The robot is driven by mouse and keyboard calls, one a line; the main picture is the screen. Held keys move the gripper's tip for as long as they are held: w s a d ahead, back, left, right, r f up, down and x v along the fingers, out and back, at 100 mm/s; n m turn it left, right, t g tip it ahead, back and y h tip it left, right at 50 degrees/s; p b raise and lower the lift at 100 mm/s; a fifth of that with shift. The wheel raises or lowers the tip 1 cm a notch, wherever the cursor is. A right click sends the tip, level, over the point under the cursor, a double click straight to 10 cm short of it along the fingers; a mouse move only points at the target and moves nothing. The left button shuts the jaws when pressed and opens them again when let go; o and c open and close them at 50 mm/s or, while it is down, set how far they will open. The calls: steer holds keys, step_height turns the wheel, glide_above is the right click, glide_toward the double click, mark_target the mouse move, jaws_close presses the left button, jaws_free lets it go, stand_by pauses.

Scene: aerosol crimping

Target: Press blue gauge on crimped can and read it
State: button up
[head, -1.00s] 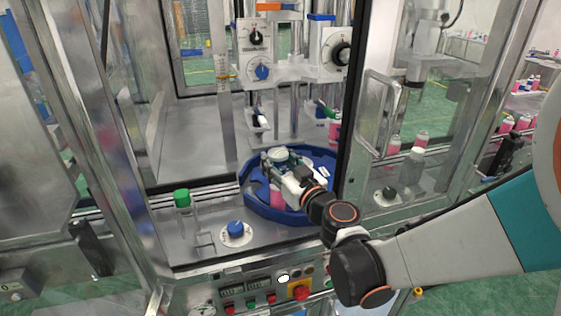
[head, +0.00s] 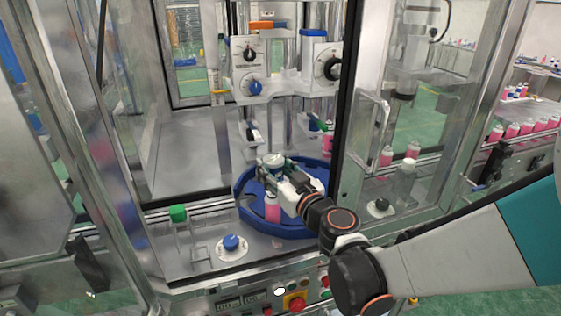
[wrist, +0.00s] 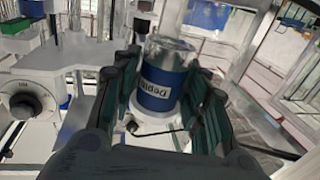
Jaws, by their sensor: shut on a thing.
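The blue gauge (wrist: 163,85) is a blue cylinder with a clear top and a white label, apparently reading "Depth" upside down, in the wrist view. My gripper (wrist: 168,100) is shut on it, with a dark green finger on each side. In the head view my gripper (head: 277,172) holds the gauge, its pale round top (head: 273,159) facing up. A pink can (head: 272,208) stands upright on the blue turntable, below and slightly left of the gauge. The can's top is hidden by my gripper, so I cannot tell whether the gauge touches it.
The blue round turntable (head: 246,207) sits under the crimping heads with dials (head: 254,87). A blue knob (head: 231,242) and a green-capped stand (head: 178,214) are at the front left. A door frame with a handle (head: 375,125) stands close right of my arm.

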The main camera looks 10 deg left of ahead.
steer(key=v, duration=1.6)
steer(key=shift+s, duration=0.25)
